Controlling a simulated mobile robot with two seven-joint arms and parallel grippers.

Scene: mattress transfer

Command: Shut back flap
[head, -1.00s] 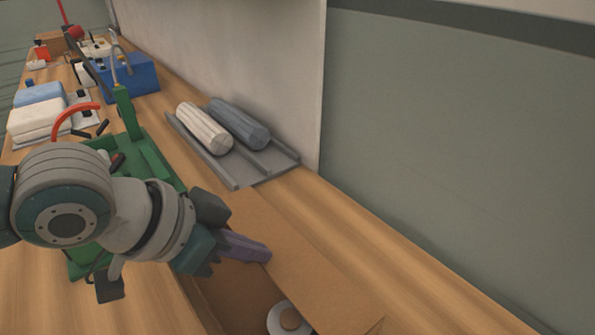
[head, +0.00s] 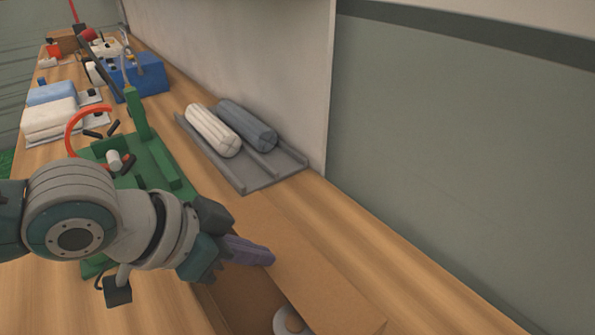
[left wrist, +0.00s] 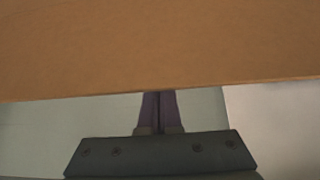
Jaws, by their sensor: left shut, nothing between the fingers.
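A brown cardboard box (head: 238,298) stands at the bottom of the head view, cut off by the frame. Its back flap (head: 315,265) is a broad panel slanting along the box's far side, and the box's inside still shows in front of it. My left gripper (head: 262,254) has purple fingers, shut and empty, at the flap's left part. In the left wrist view, the cardboard (left wrist: 160,50) fills the upper half and hides the fingertips. I cannot tell whether they touch it. My right gripper is out of view.
A round white item (head: 286,322) lies inside the box. A grey tray (head: 290,160) with a white roll (head: 214,132) and a grey roll (head: 247,124) sits behind the box by the wall panel. A green fixture (head: 145,155) stands left. Bare wood lies right of the flap.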

